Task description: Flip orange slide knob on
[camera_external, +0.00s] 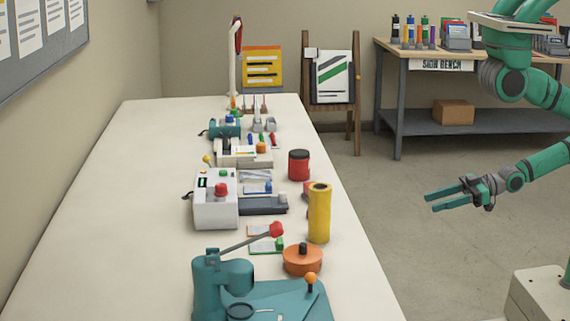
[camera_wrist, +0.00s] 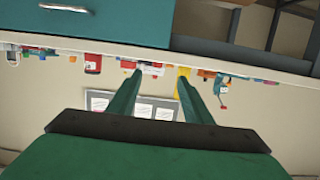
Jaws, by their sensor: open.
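Two orange knobs show on the table in the external view. One orange knob (camera_external: 261,147) sits at the right side of a low white machine (camera_external: 232,154) in the middle distance. Another orange knob (camera_external: 310,278) stands on a dark stem on the teal device (camera_external: 270,301) at the near end. I cannot tell from the pictures which one slides, or its setting. My gripper (camera_external: 432,202) is open and empty, over the floor right of the table and apart from everything. In the wrist view, its two green fingers (camera_wrist: 160,78) are spread, pointing towards an upside-down row of table items.
The white table (camera_external: 120,230) is crowded along its right side. A yellow cylinder (camera_external: 320,213), a red jar (camera_external: 299,164), a round orange tin (camera_external: 302,260) and a white box with a red knob (camera_external: 215,200) stand there. The floor between table and sign bench (camera_external: 470,55) is clear.

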